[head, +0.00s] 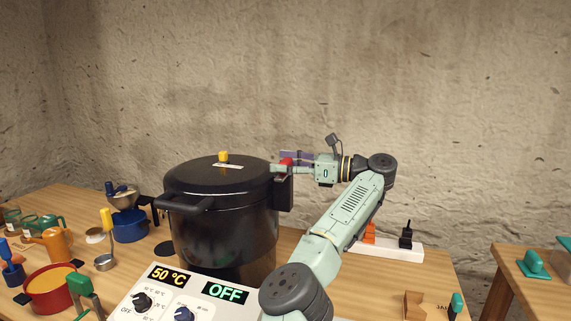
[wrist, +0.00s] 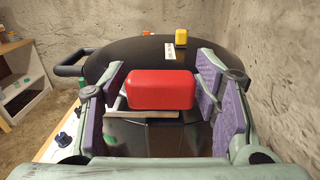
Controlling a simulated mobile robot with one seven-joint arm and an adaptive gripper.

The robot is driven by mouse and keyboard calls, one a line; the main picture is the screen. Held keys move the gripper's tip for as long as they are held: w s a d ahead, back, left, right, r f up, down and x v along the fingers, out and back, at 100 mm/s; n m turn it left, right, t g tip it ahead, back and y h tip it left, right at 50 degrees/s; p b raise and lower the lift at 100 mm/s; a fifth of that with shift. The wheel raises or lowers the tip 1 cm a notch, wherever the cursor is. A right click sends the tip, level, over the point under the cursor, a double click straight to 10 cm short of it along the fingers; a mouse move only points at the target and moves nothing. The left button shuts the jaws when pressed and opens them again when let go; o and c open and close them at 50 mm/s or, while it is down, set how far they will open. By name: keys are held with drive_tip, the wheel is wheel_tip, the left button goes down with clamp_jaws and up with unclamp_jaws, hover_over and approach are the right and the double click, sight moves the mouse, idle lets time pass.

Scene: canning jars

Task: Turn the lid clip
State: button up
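The lid clip, a red block (wrist: 160,90), sits at the side of the black pot (wrist: 100,66) in the wrist view. A small part of the clip (head: 286,161) shows in the head view, at the pot's right side by a dark handle bracket (head: 285,194). My gripper (wrist: 163,72) has its purple-padded fingers on both sides of the red clip. A gap shows between the clip and each pad, so it is open around the clip. The black lid (head: 219,174) is on the pot, with a yellow knob (head: 223,156) and a white label on top.
A control panel (head: 190,300) in front of the pot reads 50 °C and OFF. To the left stand a red pot (head: 52,292), a blue pot (head: 130,228), an orange jug (head: 57,244) and other small items. A power strip (head: 400,247) lies behind my arm.

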drive_tip(key=shift+o, duration=0.8)
drive_tip(key=shift+d, duration=0.1)
drive_tip(key=v, duration=1.2)
